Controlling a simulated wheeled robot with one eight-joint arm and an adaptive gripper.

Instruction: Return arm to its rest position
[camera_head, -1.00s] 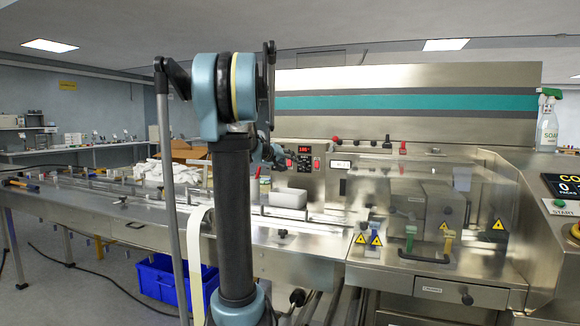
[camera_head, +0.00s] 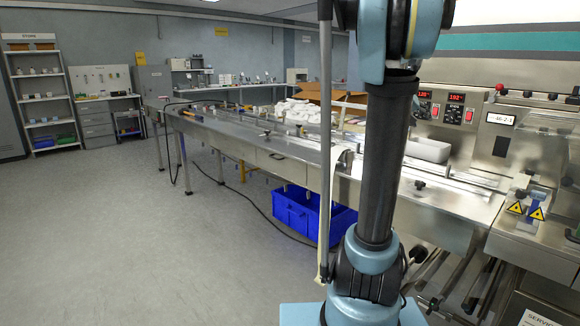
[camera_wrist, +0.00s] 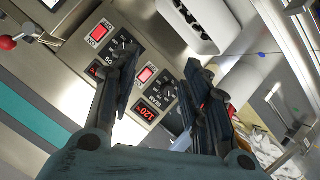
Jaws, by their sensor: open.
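My arm (camera_head: 385,160) stands upright in front of the wrapper machine in the head view. Its upper part runs out of the top of the frame, and my gripper does not show there. In the wrist view my gripper (camera_wrist: 165,68) is open, its dark fingers apart with nothing between them. It hangs in front of the machine's control panel (camera_wrist: 75,55), which has red switches and lit displays. The panel appears tilted in that view. I cannot tell the exact gap between the fingers and the panel.
A cable lies on the floor. Open grey floor (camera_head: 130,240) spreads to the left, with shelves (camera_head: 45,100) at the back.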

